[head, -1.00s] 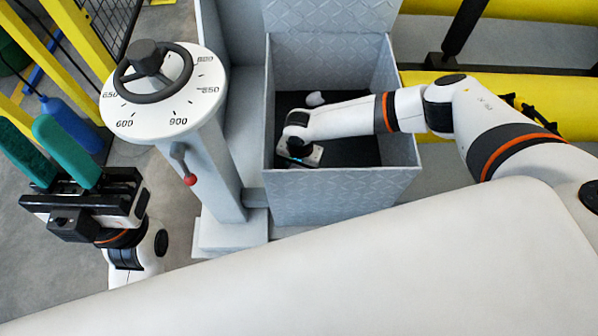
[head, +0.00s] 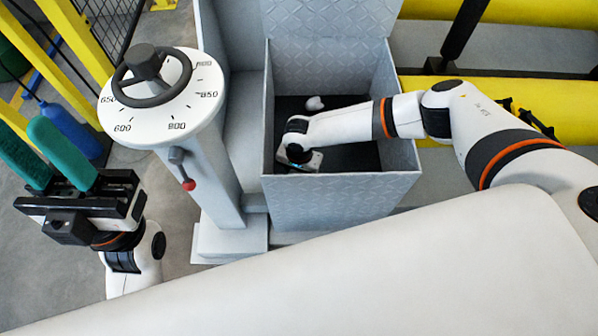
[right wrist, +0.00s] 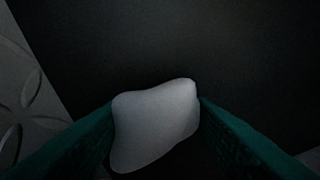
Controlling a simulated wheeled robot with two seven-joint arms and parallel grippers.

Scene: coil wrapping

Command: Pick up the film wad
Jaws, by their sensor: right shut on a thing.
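The film wad (right wrist: 155,125) is a pale, smooth, rounded lump in the right wrist view. My right gripper (right wrist: 154,102) is shut on it, with a green finger against each side. In the head view my right gripper (head: 299,158) is down inside the grey box, and its fingertips are hidden. A small white lump (head: 314,103) shows in the box beyond my right arm; I cannot tell whether it is the same wad. My left gripper (head: 32,137) is open and empty at the far left, its two green fingers apart.
The grey box (head: 340,205) has patterned walls close around my right gripper and a dark floor. A dial post with a handwheel (head: 150,75) and a red-knobbed lever (head: 187,184) stands left of it. Yellow rollers (head: 470,95) lie behind on the right.

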